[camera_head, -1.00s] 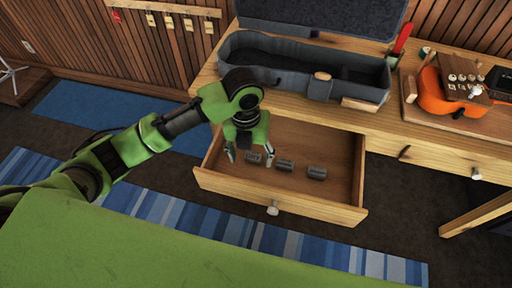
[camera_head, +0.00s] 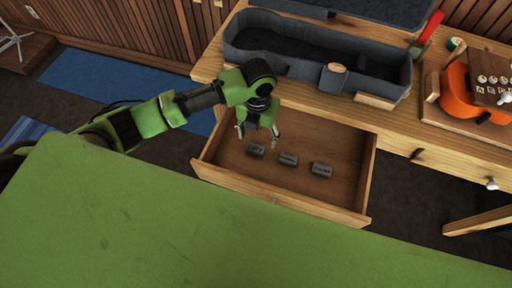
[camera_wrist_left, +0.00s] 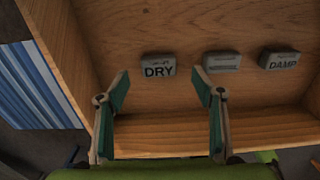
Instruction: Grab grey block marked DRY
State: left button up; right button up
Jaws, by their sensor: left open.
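The grey block marked DRY (camera_head: 255,149) lies on the floor of the open drawer (camera_head: 230,172), the leftmost of three grey blocks. In the left wrist view the DRY block (camera_wrist_left: 158,66) sits ahead of and between the fingertips, label readable. My left gripper (camera_head: 257,134) is open and empty, just above and behind the block in the head view; its two fingers also show in the left wrist view (camera_wrist_left: 160,88). It appears apart from the block. My right gripper is in neither view.
A middle grey block (camera_head: 288,159) and one marked DAMP (camera_wrist_left: 280,58) lie to the right in the drawer. Drawer walls surround them. An open ukulele case (camera_head: 392,78) and an orange ukulele (camera_head: 455,92) are on the bench above. A green surface fills the foreground.

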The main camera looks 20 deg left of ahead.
aim_at(256, 147)
pick_arm(q)
jog(key=shift+f, duration=0.25)
jog(key=f, duration=0.4)
jog(key=shift+s+a+f+p, duration=0.15)
jog(key=shift+s+p, duration=0.15)
jog(key=shift+s, duration=0.1)
jog(key=shift+f, duration=0.25)
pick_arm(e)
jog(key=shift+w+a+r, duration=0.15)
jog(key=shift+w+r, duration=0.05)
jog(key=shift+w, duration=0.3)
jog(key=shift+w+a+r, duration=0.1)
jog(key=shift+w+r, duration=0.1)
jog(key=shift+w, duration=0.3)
pick_arm(q)
jog(key=shift+c, duration=1.2)
jog(key=c, duration=0.9)
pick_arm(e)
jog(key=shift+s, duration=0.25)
